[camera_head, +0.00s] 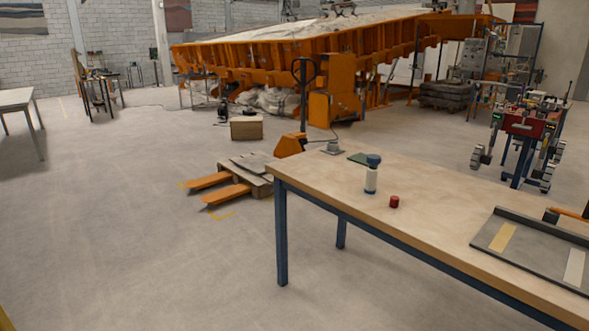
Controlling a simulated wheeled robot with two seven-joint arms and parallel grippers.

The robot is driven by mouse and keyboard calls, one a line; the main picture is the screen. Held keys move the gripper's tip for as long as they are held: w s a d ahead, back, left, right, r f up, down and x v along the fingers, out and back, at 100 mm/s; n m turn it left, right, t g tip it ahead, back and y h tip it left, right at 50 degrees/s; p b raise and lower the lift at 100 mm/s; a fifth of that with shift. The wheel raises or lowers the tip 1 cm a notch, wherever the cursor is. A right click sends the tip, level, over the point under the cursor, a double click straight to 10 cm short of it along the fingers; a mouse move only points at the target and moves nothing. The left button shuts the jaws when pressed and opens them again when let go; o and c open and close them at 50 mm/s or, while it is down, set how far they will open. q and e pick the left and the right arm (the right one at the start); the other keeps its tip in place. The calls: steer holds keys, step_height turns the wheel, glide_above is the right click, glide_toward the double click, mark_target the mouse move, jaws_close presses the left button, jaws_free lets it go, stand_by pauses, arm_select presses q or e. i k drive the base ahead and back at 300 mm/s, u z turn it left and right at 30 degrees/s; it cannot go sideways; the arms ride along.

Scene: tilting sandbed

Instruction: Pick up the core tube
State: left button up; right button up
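A pale, upright cylinder (371,180) with a dark blue top and a dark base stands on the wooden-topped table (340,195) in the head view, and it looks like the core tube. A small red cylinder (394,202) sits on the tabletop just to its right and nearer to me. The two are apart. Neither of my grippers shows in this view.
A grey tray (485,240) with pale strips lies at the table's right. A flat green item (360,158) lies behind the tube. An orange pallet jack (290,145) with a loaded pallet stands left of the table.

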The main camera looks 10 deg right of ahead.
mark_target(372, 172)
steer(key=u, duration=0.6)
steer(key=i, duration=1.55)
steer(key=z, duration=0.9)
steer(key=i, duration=1)
steer(key=z, duration=1)
